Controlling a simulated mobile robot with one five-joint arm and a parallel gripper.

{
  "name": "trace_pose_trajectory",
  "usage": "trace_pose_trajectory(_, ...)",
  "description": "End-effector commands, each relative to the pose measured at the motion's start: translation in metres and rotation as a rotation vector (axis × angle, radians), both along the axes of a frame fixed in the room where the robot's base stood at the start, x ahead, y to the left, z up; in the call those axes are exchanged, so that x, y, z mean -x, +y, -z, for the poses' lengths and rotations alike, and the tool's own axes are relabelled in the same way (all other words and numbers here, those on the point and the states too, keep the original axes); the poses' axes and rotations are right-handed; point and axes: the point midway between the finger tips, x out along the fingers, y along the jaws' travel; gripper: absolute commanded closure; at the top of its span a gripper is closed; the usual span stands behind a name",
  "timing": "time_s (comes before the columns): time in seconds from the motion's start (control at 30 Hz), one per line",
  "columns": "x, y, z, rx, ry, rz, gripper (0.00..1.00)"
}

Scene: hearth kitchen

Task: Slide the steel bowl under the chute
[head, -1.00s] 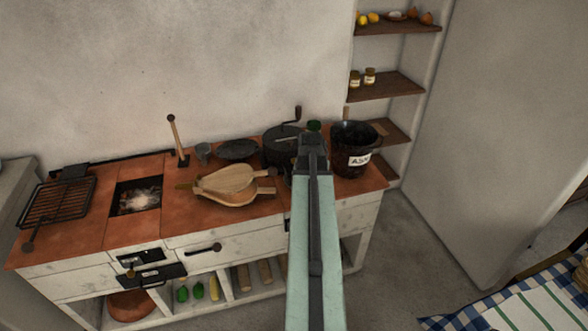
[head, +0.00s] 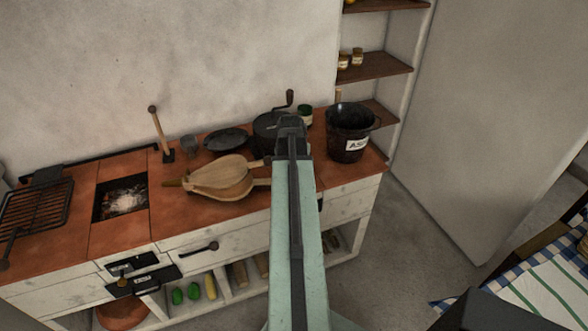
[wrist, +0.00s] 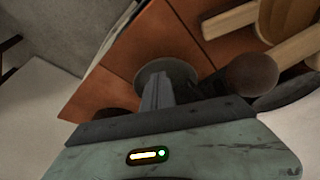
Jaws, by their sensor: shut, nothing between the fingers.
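In the wrist view a round grey dish, which looks like the steel bowl (wrist: 178,69), sits on the red tile just beyond my fingers. My gripper (wrist: 157,92) is shut and empty, and its fingers cover part of the dish. I cannot tell whether they touch it. In the head view my arm hides this spot, with my gripper's dark end (head: 291,124) in front of the counter's back part. A dark drum with a crank (head: 267,132) stands just left of it, partly hidden. No chute can be made out clearly.
Wooden bellows (head: 222,178) lie left of my arm. The ash bucket (head: 347,135) is close on the right. A fire opening (head: 121,199) and grill (head: 36,207) are at left.

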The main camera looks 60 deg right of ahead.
Motion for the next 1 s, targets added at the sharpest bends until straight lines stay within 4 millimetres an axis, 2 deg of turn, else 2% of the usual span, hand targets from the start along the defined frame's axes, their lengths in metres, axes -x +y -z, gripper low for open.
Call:
trace_pose_trajectory(0.03, -0.002, -0.005, 0.021, 0.0, 0.0, 0.001, 1.0)
trace_pose_trajectory(0.23, -0.006, -0.014, 0.048, 0.0, 0.0, 0.001, 1.0)
trace_pose_trajectory(0.63, -0.005, -0.014, 0.047, 0.0, 0.0, 0.002, 1.0)
trace_pose_trajectory(0.87, 0.008, 0.011, 0.047, 0.0, 0.0, 0.002, 1.0)
trace_pose_trajectory(1.0, 0.007, 0.011, 0.047, 0.0, 0.0, 0.002, 1.0)
